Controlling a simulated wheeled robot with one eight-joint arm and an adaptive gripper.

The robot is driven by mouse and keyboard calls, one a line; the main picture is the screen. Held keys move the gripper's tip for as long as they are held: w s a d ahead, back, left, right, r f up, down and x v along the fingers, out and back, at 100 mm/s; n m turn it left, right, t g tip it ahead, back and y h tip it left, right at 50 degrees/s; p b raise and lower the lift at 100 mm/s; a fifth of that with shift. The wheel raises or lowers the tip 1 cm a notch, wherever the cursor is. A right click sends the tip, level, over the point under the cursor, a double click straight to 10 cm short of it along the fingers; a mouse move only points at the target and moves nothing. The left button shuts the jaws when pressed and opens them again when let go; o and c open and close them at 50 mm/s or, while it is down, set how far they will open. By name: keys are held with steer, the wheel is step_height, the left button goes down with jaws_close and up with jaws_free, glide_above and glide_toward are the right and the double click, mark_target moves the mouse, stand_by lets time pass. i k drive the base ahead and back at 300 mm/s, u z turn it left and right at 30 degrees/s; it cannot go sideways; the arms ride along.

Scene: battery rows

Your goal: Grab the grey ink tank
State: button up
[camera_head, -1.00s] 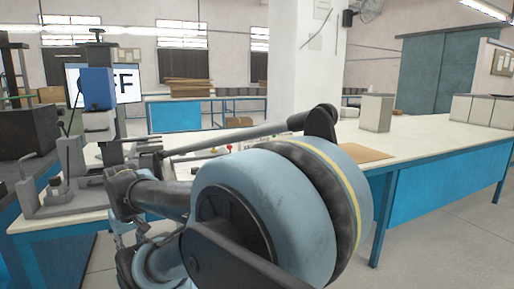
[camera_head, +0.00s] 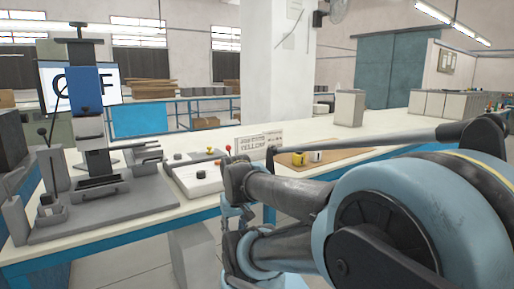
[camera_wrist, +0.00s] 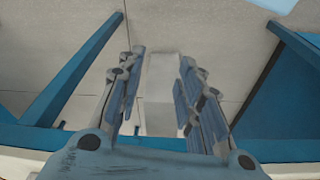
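My gripper (camera_wrist: 161,62) is open in the wrist view, its two fingers apart. Nothing is held. A pale grey block (camera_wrist: 161,85) shows between the fingers, apparently lower down against the floor. No object is clearly marked as the grey ink tank. In the head view, a grey machine (camera_head: 102,195) with a blue upright stands on the left of the table and carries small grey parts, including a small grey box (camera_head: 49,206). I cannot tell whether one of these is the tank. My arm hides part of the table's right side.
A control box (camera_head: 196,178) with red and yellow knobs stands on the white table (camera_head: 150,222), near a card reading "YELLOW" (camera_head: 259,143). A yellow cup (camera_head: 316,156) sits on a brown board (camera_head: 345,156). A grey box (camera_head: 349,107) stands farther back.

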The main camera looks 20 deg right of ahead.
mark_target(48, 207)
steer(key=u, duration=1.3)
steer(key=k, duration=0.45)
steer(key=u, duration=0.2)
steer(key=i, duration=0.5)
steer(key=u, duration=0.15)
